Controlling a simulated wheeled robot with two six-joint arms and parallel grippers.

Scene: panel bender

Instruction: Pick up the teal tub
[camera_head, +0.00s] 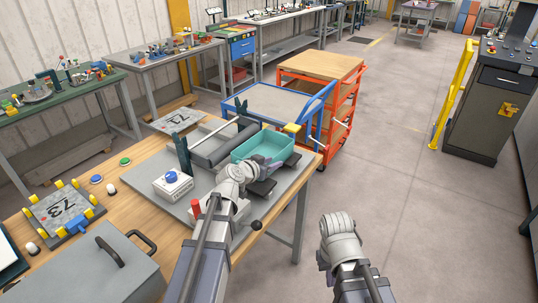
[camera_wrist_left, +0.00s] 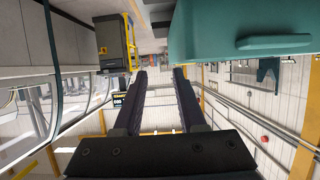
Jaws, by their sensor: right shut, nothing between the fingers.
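The teal tub (camera_head: 262,146) sits upright on the grey panel bender plate (camera_head: 180,207), near the right end of the wooden bench. Its side and rim ledge also fill the upper right of the left wrist view (camera_wrist_left: 235,30). My left gripper (camera_wrist_left: 160,72) is open, with its two dark fingers apart and nothing between them. It is close beside the tub, on the near side in the head view, and does not hold it. My right arm shows at the bottom of the head view, over the floor; its fingers are hidden.
A red handle (camera_head: 196,208) is near my left arm. A blue cart (camera_head: 275,103) and an orange cart (camera_head: 330,68) stand behind.

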